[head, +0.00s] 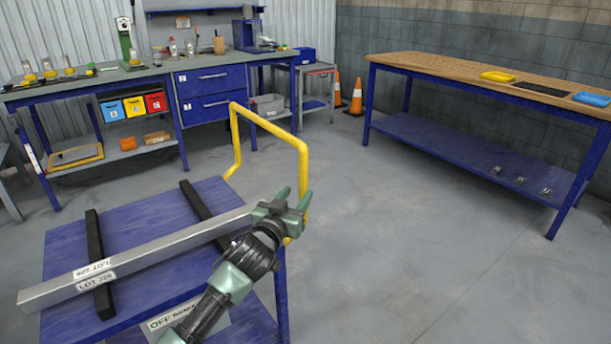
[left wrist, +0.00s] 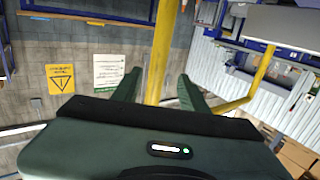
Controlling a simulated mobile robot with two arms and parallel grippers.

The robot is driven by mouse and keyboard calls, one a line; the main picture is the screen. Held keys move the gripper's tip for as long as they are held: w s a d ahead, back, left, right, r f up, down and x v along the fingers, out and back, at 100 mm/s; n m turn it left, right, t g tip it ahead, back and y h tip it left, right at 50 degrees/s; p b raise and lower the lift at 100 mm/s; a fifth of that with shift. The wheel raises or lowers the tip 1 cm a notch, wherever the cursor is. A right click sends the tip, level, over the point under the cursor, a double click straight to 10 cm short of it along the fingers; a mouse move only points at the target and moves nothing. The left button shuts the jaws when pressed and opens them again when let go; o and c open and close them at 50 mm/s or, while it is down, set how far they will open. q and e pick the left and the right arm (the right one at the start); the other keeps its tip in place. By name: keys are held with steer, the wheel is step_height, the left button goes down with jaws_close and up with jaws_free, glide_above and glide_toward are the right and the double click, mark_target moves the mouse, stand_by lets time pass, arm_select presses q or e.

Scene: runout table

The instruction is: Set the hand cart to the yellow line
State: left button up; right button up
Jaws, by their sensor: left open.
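The hand cart (head: 150,222) stands at the lower left in the head view, with a blue deck and a yellow tube handle (head: 270,127). A long grey metal bar (head: 150,262) with lot labels lies across two black strips on the deck. My left gripper (head: 294,196) is open at the near upright of the handle. In the left wrist view, the handle tube (left wrist: 164,40) runs between the two spread fingers of the left gripper (left wrist: 160,75); I cannot tell if they touch it. No yellow line on the floor shows. My right gripper is out of view.
A blue workbench (head: 210,80) with drawers and bins stands along the back left. A wood-topped table (head: 440,66) with a blue lower shelf stands at the right. Two orange cones (head: 356,98) stand at the back. The grey floor between cart and table is clear.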

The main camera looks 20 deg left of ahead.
mark_target(302, 184)
arm_select(q)
steer(key=shift+w+d+r, duration=0.1)
steer(key=shift+w+r, duration=0.05)
steer(key=shift+r, duration=0.7)
steer(key=shift+w+d+r, duration=0.1)
steer(key=shift+w+r, duration=0.05)
steer(key=shift+w, duration=0.15)
steer(key=w, duration=0.5)
steer(key=shift+d+b, duration=0.2)
steer(key=shift+b, duration=0.15)
steer(key=shift+w, duration=0.85)
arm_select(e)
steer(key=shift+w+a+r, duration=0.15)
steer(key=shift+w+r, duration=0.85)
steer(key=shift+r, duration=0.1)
arm_select(q)
jaws_close()
steer(key=shift+f, duration=0.2)
